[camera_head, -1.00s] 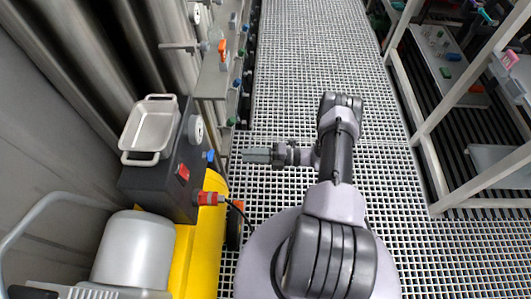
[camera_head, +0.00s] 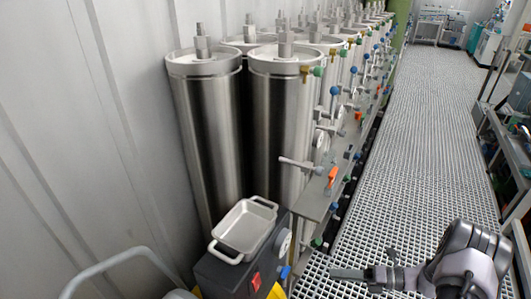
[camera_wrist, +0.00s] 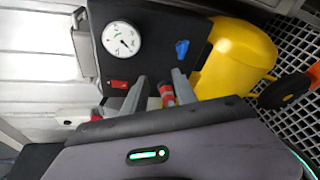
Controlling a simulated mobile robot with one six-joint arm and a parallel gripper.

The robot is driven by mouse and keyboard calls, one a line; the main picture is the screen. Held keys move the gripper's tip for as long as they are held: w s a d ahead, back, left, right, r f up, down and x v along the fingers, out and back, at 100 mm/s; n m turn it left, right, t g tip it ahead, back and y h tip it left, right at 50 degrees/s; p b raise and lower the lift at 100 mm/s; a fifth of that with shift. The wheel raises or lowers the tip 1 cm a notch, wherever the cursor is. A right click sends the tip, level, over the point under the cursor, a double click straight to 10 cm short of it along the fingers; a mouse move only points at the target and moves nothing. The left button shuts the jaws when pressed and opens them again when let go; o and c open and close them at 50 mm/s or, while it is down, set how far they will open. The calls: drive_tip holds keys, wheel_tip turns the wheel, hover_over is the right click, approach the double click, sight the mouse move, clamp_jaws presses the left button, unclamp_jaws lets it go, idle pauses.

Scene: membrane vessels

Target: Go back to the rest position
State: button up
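My gripper (camera_head: 348,274) shows at the lower right of the head view, pointing left toward the dark pump box (camera_head: 226,277) and apart from it. In the wrist view, the two grey fingers of my gripper (camera_wrist: 157,86) stand apart with a gap between them. No held object is seen. A red connector (camera_wrist: 167,96) shows beyond the gap, near the lower edge of the pump box's front. My gripper's dark body covers the lower part of the wrist view.
A metal tray (camera_head: 244,229) lies on the pump box. The box carries a round gauge (camera_wrist: 121,39), and a yellow tank (camera_wrist: 235,60) sits beside it. Tall steel vessels (camera_head: 280,125) line the left. The grating aisle (camera_head: 425,120) is clear ahead; racks (camera_head: 510,150) edge its right.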

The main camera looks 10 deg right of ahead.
drive_tip(key=s+a+r+n+g+h, duration=0.2)
drive_tip(key=a+r+n+g+h, duration=0.3)
drive_tip(key=r+n, duration=0.55)
drive_tip(key=s+a+r+n+h, duration=0.3)
drive_tip(key=a+r+n, duration=0.4)
drive_tip(key=r, duration=0.6)
drive_tip(key=s+a+r+n+t+h, duration=0.2)
drive_tip(key=s+r+n, duration=0.2)
drive_tip(key=s+n, duration=0.2)
drive_tip(key=s+a+r+n+t+h, duration=0.2)
drive_tip(key=s+a+r+n+t, duration=0.1)
drive_tip(key=s+n, duration=0.4)
drive_tip(key=shift+r+n+h, duration=0.3)
drive_tip(key=shift+r+n, duration=0.15)
drive_tip(key=shift+r, duration=0.4)
drive_tip(key=shift+a, duration=0.15)
